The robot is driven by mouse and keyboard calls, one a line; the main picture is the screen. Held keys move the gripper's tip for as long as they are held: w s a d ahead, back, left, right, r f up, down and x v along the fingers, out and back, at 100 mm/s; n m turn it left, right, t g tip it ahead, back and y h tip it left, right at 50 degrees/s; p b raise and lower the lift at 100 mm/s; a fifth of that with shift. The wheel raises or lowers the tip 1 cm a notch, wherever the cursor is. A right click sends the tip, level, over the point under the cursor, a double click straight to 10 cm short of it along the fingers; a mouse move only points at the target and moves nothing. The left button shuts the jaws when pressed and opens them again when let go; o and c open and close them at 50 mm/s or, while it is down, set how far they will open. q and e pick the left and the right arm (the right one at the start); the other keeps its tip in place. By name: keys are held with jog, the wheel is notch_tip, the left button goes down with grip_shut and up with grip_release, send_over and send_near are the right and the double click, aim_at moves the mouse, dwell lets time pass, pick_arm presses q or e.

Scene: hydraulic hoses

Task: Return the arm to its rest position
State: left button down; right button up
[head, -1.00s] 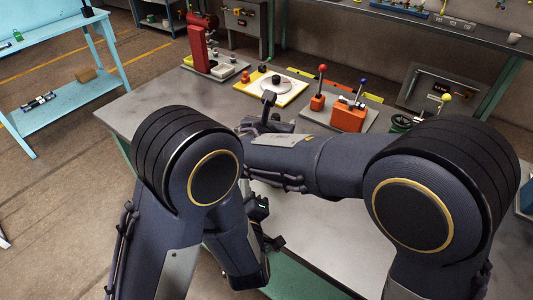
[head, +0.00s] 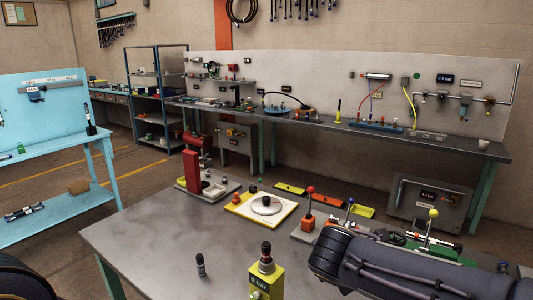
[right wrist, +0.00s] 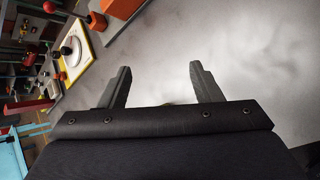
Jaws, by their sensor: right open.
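My right gripper (right wrist: 160,85) is open in the right wrist view. Its two dark fingers stand apart with nothing between them, and bare grey table top shows beyond them. In the head view a dark link of my right arm (head: 420,268) lies across the lower right, over the near right part of the table (head: 140,232). The right gripper itself does not show there. My left gripper is in neither current view; only a dark rounded part of mine shows at the bottom left corner.
On the table stand a red stand (head: 192,163), a yellow-edged white plate (head: 262,207), a red-knobbed lever (head: 310,207), a small dark cylinder (head: 200,265) and a yellow block (head: 266,280). A blue bench (head: 50,232) is at left, a long workbench (head: 440,144) behind. The table's left part is clear.

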jog(key=s+d+f+m+g+y, duration=0.35)
jog(key=s+d+m, duration=0.45)
jog(key=s+m, duration=0.4)
pick_arm(q)
jog(key=s+a+r+m+g+h, duration=0.1)
jog(key=s+a+m+g, duration=0.1)
jog(key=s, duration=0.5)
jog(key=s+a+r+m+g, duration=0.2)
jog(key=s+a+m+g, duration=0.1)
jog(key=s+a, duration=0.3)
jog(key=s+a+r+m+g+h, duration=0.1)
jog(key=s+a+r+m+g, duration=0.1)
jog(key=s, duration=0.6)
jog(key=shift+s+a+r+m+h, duration=0.3)
jog(key=shift+a+m, duration=0.6)
jog(key=shift+m, duration=0.2)
pick_arm(e)
jog(key=s+a+f+m+y, duration=0.1)
jog(key=s+m, duration=0.5)
jog(key=s+a+f+m+t+y, duration=0.1)
jog(key=s+f+m+y, duration=0.1)
jog(key=s+m, duration=0.4)
jog(key=shift+s+a, duration=0.35)
jog(key=shift+s, duration=0.35)
